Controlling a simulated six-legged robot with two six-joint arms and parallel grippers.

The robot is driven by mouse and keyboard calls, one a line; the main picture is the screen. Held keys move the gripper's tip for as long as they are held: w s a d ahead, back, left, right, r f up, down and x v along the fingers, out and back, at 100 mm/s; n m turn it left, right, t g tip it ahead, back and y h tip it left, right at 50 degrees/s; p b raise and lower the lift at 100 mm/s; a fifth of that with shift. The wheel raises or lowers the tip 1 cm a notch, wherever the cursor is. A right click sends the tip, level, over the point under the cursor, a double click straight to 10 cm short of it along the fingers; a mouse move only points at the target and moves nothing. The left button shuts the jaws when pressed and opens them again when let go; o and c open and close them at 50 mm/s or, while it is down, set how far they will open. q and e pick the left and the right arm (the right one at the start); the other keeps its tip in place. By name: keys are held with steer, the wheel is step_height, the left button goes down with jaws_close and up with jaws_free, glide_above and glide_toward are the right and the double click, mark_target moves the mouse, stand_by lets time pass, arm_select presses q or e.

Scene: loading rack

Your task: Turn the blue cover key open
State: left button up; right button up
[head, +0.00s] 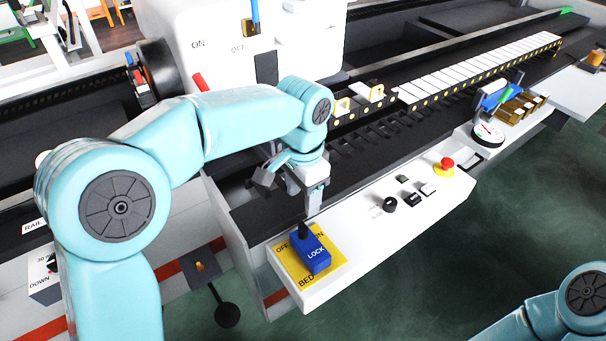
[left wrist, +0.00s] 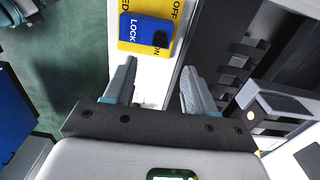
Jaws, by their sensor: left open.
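The blue cover key (head: 315,252), marked LOCK, sits on a yellow plate (head: 298,279) with OFF, ON and BED lettering, at the near left end of the white control panel. It also shows at the top of the left wrist view (left wrist: 140,33), with a dark round spot on it. My left gripper (head: 309,215) is just above and behind the key in the head view. In the left wrist view its two fingers (left wrist: 157,85) are apart with nothing between them, and the key lies beyond the fingertips. My right gripper is not in view; part of my right arm shows at lower right.
The white panel (head: 360,240) carries a black knob (head: 390,204), small black and white switches and a red emergency button (head: 447,164). A gauge (head: 488,134) stands farther right. A white machine housing (head: 240,40) rises behind my left arm.

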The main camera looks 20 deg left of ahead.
arm_select(q)
step_height(320, 180, up, 5)
steer(key=shift+r, duration=0.15)
stand_by(0.6)
